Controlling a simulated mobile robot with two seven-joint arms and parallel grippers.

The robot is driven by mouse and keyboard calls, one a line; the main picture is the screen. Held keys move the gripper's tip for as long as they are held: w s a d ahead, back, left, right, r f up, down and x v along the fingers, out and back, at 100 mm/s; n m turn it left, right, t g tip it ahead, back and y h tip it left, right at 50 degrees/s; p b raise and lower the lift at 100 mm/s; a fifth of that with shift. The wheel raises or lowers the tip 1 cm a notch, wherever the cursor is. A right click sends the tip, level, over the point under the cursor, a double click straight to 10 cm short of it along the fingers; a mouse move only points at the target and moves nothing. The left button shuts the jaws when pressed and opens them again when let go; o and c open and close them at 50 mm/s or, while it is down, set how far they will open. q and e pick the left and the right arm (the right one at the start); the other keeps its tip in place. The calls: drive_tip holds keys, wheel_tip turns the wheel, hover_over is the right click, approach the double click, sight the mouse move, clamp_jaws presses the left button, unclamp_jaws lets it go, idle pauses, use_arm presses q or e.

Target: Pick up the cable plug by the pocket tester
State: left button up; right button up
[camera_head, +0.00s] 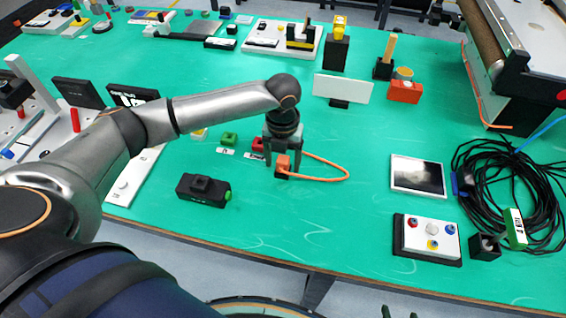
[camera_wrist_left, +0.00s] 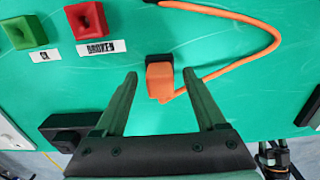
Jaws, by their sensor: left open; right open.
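The cable plug (camera_head: 283,163) is a small orange block with an orange cable looping off to the right. It sits on the green table beside a small black piece; in the left wrist view the plug (camera_wrist_left: 160,82) shows between and just beyond my finger tips. My left gripper (camera_head: 284,148) is open above it, its fingers (camera_wrist_left: 160,76) on either side and apart from the plug. A black box with a green button (camera_head: 202,190), likely the pocket tester, lies to the left. My right gripper (camera_head: 400,313) shows only its open fingertips at the bottom edge.
Green (camera_head: 229,139) and red (camera_head: 258,145) blocks with labels stand behind left of the plug. A flat screen (camera_head: 418,175), a button panel (camera_head: 430,232) and a black cable coil (camera_head: 500,180) lie to the right. The table front between is clear.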

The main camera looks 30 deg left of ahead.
use_arm(q)
clamp_jaws()
idle(0.6)
